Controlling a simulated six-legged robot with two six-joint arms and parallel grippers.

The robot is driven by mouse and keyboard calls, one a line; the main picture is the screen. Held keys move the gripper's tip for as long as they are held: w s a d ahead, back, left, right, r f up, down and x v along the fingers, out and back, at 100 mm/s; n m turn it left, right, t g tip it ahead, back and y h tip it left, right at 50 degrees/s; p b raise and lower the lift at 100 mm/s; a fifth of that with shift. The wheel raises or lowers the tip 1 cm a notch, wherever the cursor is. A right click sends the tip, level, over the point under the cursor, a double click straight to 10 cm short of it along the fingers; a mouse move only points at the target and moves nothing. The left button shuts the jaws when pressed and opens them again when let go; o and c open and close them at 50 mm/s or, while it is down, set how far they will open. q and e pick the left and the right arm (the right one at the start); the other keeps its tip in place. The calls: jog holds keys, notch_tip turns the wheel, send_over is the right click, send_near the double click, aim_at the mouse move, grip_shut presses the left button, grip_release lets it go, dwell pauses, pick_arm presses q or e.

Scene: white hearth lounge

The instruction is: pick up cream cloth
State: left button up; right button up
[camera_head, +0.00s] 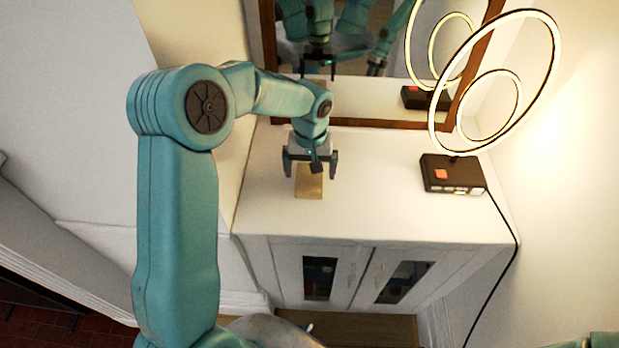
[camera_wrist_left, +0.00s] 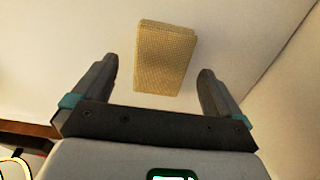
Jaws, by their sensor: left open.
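The cream cloth (camera_head: 309,187) is a small tan, folded rectangle lying flat on the white cabinet top. It also shows in the left wrist view (camera_wrist_left: 165,58), with its woven texture visible, beyond and between the fingers. My left gripper (camera_head: 310,172) is open and empty, pointing down over the cloth, with a finger to each side. The left wrist view shows both fingers (camera_wrist_left: 158,78) apart from the cloth. The gripper hides part of the cloth's back end in the head view. My right gripper is not clearly in view.
A ring lamp (camera_head: 548,75) with a dark base (camera_head: 452,174) stands to the right on the white cabinet (camera_head: 375,215). Its black cord (camera_head: 508,255) hangs over the right edge. A wood-framed mirror (camera_head: 370,123) is behind. The cabinet top between cloth and lamp is clear.

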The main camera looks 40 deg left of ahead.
aim_at(309, 179)
pick_arm(q)
notch_tip(309, 179, down, 4)
jog(key=shift+s+a, duration=0.1)
jog(key=shift+a, duration=0.05)
jog(key=c, duration=1)
jog(key=shift+r, duration=0.15)
notch_tip(309, 179, up, 20)
jog(key=shift+f, duration=0.1)
jog(key=o, duration=0.4)
jog(key=c, duration=0.4)
jog(key=shift+c, duration=0.2)
